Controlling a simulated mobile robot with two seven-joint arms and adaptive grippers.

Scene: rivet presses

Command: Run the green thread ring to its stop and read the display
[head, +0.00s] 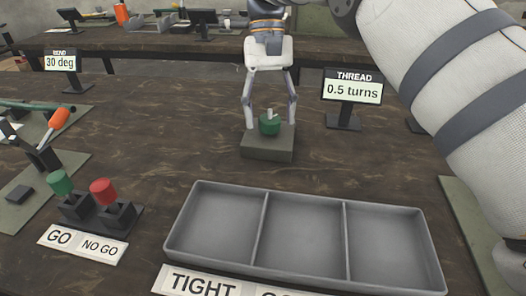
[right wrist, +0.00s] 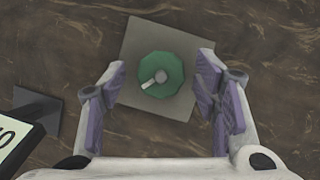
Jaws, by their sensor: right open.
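The green thread ring (head: 269,124) sits on a grey square block (head: 267,146) on the table, with a light stud standing up through it. In the right wrist view the ring (right wrist: 160,76) and its stud lie between my open fingers, a little ahead of the tips. My right gripper (head: 268,112) is open and points down over the block, one finger on each side of the ring with gaps. The THREAD display (head: 352,91) to the right reads "0.5 turns". My left gripper is not in view.
A grey three-compartment tray (head: 304,232) stands empty in front, with a TIGHT label below it. Green and red GO / NO GO gauges (head: 88,200) stand at left. A BEND display (head: 61,62) reads "30 deg". Bare table surrounds the block.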

